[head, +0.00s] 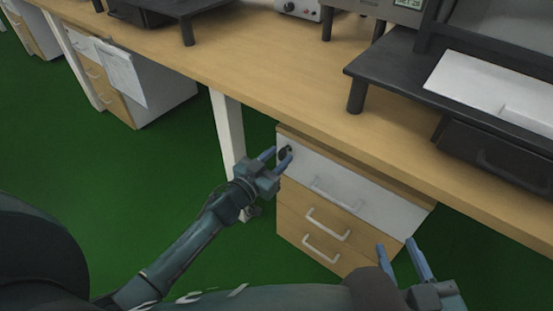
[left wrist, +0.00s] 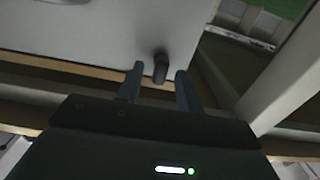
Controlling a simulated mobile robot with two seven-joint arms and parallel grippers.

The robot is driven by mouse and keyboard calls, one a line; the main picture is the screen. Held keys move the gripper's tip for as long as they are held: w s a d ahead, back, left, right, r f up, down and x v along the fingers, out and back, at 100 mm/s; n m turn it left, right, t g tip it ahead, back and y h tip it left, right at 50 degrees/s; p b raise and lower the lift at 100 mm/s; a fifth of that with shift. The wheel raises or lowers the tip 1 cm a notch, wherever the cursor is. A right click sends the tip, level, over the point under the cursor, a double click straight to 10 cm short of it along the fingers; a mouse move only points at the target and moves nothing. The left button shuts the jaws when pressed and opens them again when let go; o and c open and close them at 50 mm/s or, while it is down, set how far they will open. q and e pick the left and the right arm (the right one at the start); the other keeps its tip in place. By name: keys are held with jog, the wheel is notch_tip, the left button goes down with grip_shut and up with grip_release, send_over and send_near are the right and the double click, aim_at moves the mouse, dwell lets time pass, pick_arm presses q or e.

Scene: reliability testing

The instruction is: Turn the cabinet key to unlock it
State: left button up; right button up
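The cabinet (head: 330,199) stands under the wooden bench, with a white top drawer and two wooden drawers below. A small dark key (head: 287,150) sticks out at the upper left of the white drawer front. It also shows in the left wrist view (left wrist: 160,67). My left gripper (head: 279,157) is open with its blue fingers pointing at the key. In the left wrist view the key lies between and just beyond the fingertips, with gaps on both sides. My right gripper (head: 402,254) is open and empty in front of the cabinet's right side.
The wooden bench (head: 260,75) overhangs the cabinet, and a white bench leg (head: 227,132) stands just left of it. Dark raised shelves (head: 385,65) stand on the bench. A second drawer unit (head: 107,84) is at the far left. The green floor is clear.

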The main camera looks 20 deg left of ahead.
pick_arm(q)
jog(key=shift+c, duration=0.2)
grip_shut()
